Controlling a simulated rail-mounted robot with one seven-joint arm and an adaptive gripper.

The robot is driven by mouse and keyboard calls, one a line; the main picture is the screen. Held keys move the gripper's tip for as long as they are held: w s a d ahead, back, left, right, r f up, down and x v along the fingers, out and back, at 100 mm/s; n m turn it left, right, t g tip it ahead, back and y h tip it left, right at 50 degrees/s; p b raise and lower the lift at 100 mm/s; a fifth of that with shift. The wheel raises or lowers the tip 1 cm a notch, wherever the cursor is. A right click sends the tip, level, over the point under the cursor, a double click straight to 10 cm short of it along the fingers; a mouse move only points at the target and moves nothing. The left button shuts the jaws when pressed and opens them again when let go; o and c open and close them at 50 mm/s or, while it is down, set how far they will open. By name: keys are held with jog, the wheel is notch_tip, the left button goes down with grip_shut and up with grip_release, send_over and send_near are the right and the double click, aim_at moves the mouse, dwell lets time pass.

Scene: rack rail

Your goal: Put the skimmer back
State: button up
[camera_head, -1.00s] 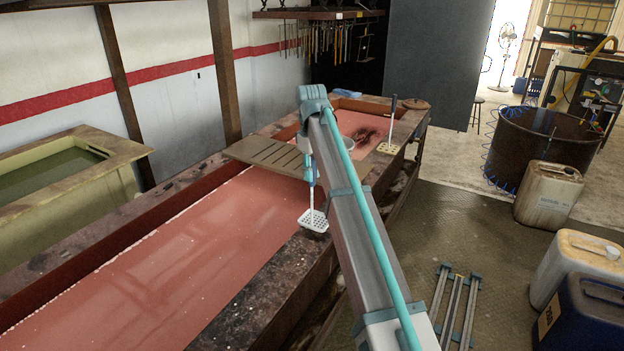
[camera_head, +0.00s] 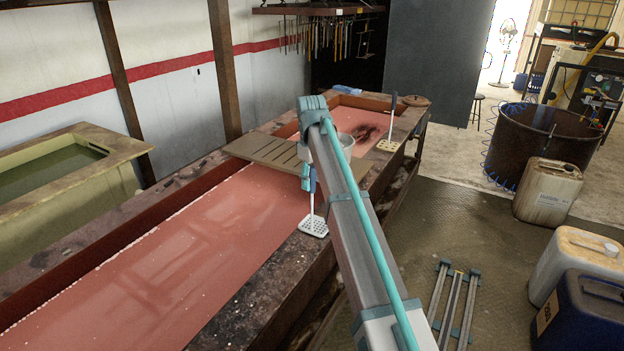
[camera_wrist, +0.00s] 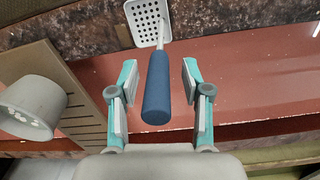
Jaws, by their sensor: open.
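The skimmer has a white perforated head (camera_head: 313,226) and a blue handle (camera_head: 312,181). In the head view its head is at the tank's dark right rim, with the handle rising from it. In the wrist view the head (camera_wrist: 147,20) is over the rim and the blue handle (camera_wrist: 157,88) points back toward me. My gripper (camera_wrist: 159,72) is open, with one finger on each side of the handle and visible gaps to both. In the head view my gripper (camera_head: 307,178) is partly hidden by my arm.
The long tank holds reddish liquid (camera_head: 180,250). A slatted board (camera_head: 265,152) spans it, with a pale bucket (camera_wrist: 30,105) on it. Another white perforated tool (camera_head: 388,146) stands farther along the rim. Jerrycans (camera_head: 548,190) and metal bars (camera_head: 455,305) occupy the floor at right.

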notch_tip(320, 180, up, 12)
jog(key=shift+s+r+b, duration=0.1)
jog(key=shift+r+b, duration=0.1)
jog(key=shift+b, duration=0.75)
